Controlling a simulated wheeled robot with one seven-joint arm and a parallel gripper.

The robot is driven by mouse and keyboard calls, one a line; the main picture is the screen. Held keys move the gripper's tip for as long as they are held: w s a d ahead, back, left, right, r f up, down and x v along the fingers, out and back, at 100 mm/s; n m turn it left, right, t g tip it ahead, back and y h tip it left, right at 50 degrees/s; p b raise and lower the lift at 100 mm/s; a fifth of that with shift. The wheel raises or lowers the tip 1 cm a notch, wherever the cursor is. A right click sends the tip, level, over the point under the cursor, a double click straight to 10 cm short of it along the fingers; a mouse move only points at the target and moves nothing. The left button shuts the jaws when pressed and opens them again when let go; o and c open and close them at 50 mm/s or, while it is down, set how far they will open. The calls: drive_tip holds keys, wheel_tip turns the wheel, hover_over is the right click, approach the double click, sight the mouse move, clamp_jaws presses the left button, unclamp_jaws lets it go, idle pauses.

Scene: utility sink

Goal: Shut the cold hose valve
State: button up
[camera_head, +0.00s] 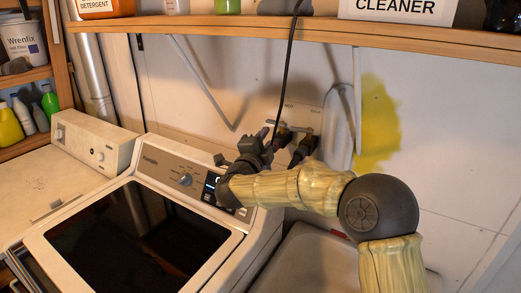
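Two small hose valves sit side by side on the wall box behind the washer: a left valve (283,132) and a right valve (305,141). Small labels above them are too small to read surely, so I cannot tell which is cold. Dark hose ends hang below both, and their handle positions are unclear. My gripper (266,139) is dark grey, just left of the left valve and in front of the wall. It overlaps the valve area in the picture; contact cannot be told. Its fingers blend with the dark fittings, so their opening is unclear.
A washer (160,160) with a dark lid stands below my arm. A wooden shelf (300,32) with bottles and boxes runs above. A black cable (288,75) hangs from it past the valves. A grey hose (357,95) is at right, beside a yellow wall stain.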

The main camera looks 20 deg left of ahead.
drive_tip(key=s+d+f+n+g+y, duration=0.2)
drive_tip(key=d+f+n+g, duration=0.35)
drive_tip(key=d, duration=0.55)
drive_tip(key=s+d+f+n+g+y, duration=0.1)
drive_tip(key=s+d+f+n+g, duration=0.15)
drive_tip(key=d+f+n, duration=0.7)
drive_tip(key=s+d+f+g+h, duration=0.1)
drive_tip(key=s+d+f+g, duration=0.2)
drive_tip(key=s+d, duration=0.7)
drive_tip(key=s+d+f+g+h, duration=0.2)
drive_tip(key=s+d+f+g, duration=0.2)
drive_tip(key=s+d, duration=0.7)
drive_tip(key=shift+s+d+g+h, duration=0.3)
drive_tip(key=shift+d+g, duration=0.25)
drive_tip(key=shift+g, duration=0.35)
drive_tip(key=shift+o, duration=0.6)
drive_tip(key=shift+w, duration=0.25)
